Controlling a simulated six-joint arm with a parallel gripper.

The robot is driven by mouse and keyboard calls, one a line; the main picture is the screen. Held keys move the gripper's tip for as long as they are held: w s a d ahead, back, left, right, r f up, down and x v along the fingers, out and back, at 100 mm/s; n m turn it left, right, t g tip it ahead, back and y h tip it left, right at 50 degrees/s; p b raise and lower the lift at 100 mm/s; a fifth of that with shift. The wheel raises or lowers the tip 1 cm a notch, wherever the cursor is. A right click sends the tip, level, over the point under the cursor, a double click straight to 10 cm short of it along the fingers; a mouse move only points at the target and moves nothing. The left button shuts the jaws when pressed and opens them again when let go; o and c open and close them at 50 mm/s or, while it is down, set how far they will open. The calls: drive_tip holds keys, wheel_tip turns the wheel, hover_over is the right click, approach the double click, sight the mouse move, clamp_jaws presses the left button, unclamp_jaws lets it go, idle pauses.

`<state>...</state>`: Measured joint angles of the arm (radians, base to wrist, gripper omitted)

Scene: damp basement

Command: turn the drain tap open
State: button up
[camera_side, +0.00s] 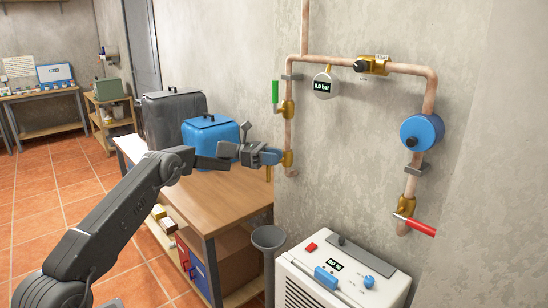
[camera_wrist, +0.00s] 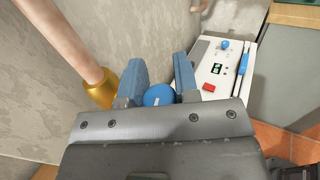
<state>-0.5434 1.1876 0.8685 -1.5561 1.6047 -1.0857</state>
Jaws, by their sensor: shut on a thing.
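The drain tap is a brass fitting (camera_side: 288,158) low on the left copper pipe, with a short spout (camera_side: 268,174) pointing down. In the wrist view its brass body (camera_wrist: 122,84) shows at the left. My gripper (camera_side: 264,156) reaches it from the left and is level with it. In the wrist view my gripper (camera_wrist: 160,70) has its blue fingers on either side of a round blue handle (camera_wrist: 158,95), shut on it. The fingers and wrist hide much of the handle, so I cannot tell its exact angle.
A grey funnel (camera_side: 268,238) stands below the tap. A white unit (camera_side: 343,272) with a display stands to its right. A green-handled valve (camera_side: 275,92), a gauge reading 0.0 bar (camera_side: 324,86) and a red lever (camera_side: 415,225) are on the pipework. A wooden bench (camera_side: 215,205) holds two cases.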

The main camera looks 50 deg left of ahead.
drive_tip(key=shift+g, duration=0.3)
drive_tip(key=o, duration=0.9)
drive_tip(key=shift+s, duration=0.1)
drive_tip(key=v, duration=1.2)
drive_tip(key=shift+f, duration=0.1)
